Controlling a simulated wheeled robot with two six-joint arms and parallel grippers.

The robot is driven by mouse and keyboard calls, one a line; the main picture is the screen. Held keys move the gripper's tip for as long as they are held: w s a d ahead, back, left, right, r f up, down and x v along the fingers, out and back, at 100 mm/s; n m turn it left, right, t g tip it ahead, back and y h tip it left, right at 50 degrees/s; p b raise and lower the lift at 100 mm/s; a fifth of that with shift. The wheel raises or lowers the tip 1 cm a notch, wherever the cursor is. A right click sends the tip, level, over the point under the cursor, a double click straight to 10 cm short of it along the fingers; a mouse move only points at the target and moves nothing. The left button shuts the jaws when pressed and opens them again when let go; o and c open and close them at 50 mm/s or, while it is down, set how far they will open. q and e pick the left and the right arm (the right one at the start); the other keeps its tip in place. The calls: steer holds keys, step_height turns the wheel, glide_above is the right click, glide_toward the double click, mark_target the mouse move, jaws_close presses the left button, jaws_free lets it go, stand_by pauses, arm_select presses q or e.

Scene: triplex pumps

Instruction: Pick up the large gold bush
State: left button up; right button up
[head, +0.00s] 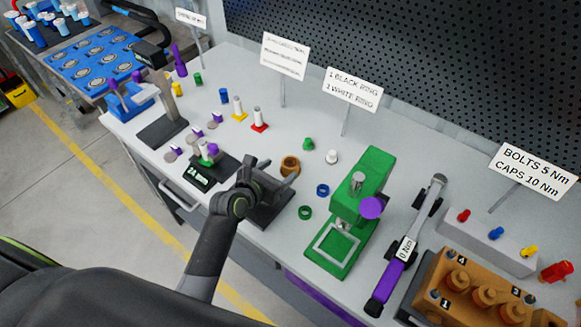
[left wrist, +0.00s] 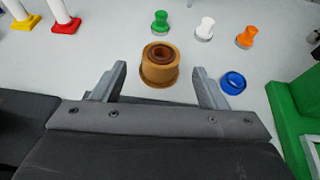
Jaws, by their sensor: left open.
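The large gold bush (head: 290,165) stands upright on the grey bench, just beyond my left gripper (head: 272,178) in the head view. In the left wrist view the bush (left wrist: 158,68) shows a stepped gold body with a darker round opening on top. My left gripper (left wrist: 158,84) is open and empty, and the bush appears between the tips of its two fingers. I see no contact between fingers and bush. My right gripper is not in view.
A blue ring (left wrist: 232,83) lies to the right of the bush, with a green ring (head: 305,212) nearer me. A green press (head: 352,215) stands farther right. Green (left wrist: 160,20), white (left wrist: 205,27) and orange (left wrist: 247,36) small parts stand behind the bush.

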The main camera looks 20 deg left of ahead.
mark_target(288, 164)
arm_select(q)
steer(key=shift+x, duration=2.75)
steer(key=shift+s, duration=0.1)
steer(key=c, duration=1.2)
steer(key=shift+o, duration=0.2)
